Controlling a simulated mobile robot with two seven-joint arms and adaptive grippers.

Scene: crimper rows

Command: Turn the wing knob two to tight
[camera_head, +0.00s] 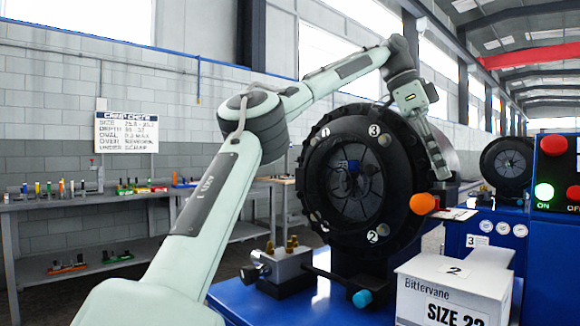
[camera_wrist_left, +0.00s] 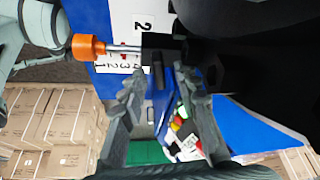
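My left gripper (camera_head: 441,172) reaches down at the right side of the big black crimper wheel (camera_head: 345,180), just above an orange ball knob (camera_head: 423,204). In the left wrist view its two fingers (camera_wrist_left: 162,85) are spread apart. A dark thin piece (camera_wrist_left: 158,72), possibly a wing of the knob, sits between the fingertips under a black block; I cannot tell whether they touch it. The orange knob (camera_wrist_left: 88,47) on its metal rod is to the left there. A white plate marked 2 (camera_wrist_left: 145,27) is beside the block. In the head view, the wing knob itself is not clearly visible.
A blue machine bed (camera_head: 300,302) carries a grey valve block (camera_head: 285,268) and a teal knob (camera_head: 362,298). A white box (camera_head: 452,290) stands at front right. The red and green button panel (camera_head: 556,170) is at the right edge. Cardboard boxes (camera_wrist_left: 55,135) lie below.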

